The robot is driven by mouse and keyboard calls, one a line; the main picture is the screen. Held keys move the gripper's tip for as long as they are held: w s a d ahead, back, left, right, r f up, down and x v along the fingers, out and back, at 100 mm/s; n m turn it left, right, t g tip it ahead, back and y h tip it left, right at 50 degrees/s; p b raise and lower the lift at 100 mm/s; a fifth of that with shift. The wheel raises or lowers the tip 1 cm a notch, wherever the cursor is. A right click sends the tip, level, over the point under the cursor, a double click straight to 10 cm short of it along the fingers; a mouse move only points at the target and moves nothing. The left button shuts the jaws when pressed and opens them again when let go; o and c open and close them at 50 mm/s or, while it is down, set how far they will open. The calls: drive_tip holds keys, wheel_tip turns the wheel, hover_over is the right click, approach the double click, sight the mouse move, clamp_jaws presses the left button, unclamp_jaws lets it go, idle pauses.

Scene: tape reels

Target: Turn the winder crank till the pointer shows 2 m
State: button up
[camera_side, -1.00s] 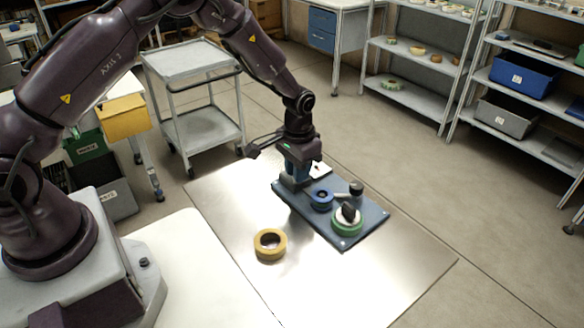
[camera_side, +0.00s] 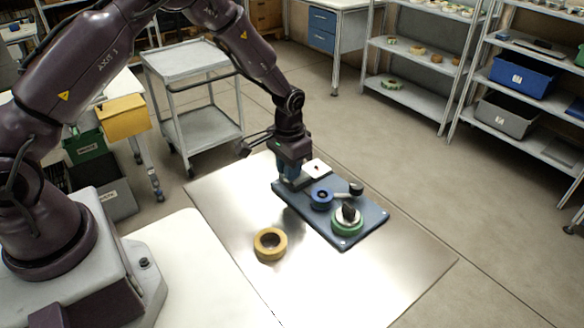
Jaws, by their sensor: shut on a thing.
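The winder is a blue-grey base plate (camera_side: 372,222) lying on the shiny metal sheet. It carries a blue reel (camera_side: 321,199), a green and white reel (camera_side: 347,219) with a black piece on top, and a short grey arm with a black knob (camera_side: 356,187). A white plate (camera_side: 317,168) with a small dark mark stands at the far left end; the pointer's reading is too small to tell. My gripper (camera_side: 290,177) points down at that end, just left of the white plate. It is shut on what appears to be the winder crank, mostly hidden by the fingers.
A yellow tape roll (camera_side: 270,243) lies on the metal sheet (camera_side: 345,285), left of the winder. The sheet's front part is clear. A grey trolley (camera_side: 203,125) stands behind, and shelves with bins and reels stand at the back right.

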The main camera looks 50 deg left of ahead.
drive_tip(key=shift+a, duration=0.55)
drive_tip(key=shift+w+a, duration=0.1)
drive_tip(key=shift+a, duration=0.45)
drive_tip(key=shift+w+a, duration=0.3)
drive_tip(key=shift+a, duration=0.05)
drive_tip(key=shift+w+a, duration=0.15)
drive_tip(key=shift+a, duration=0.05)
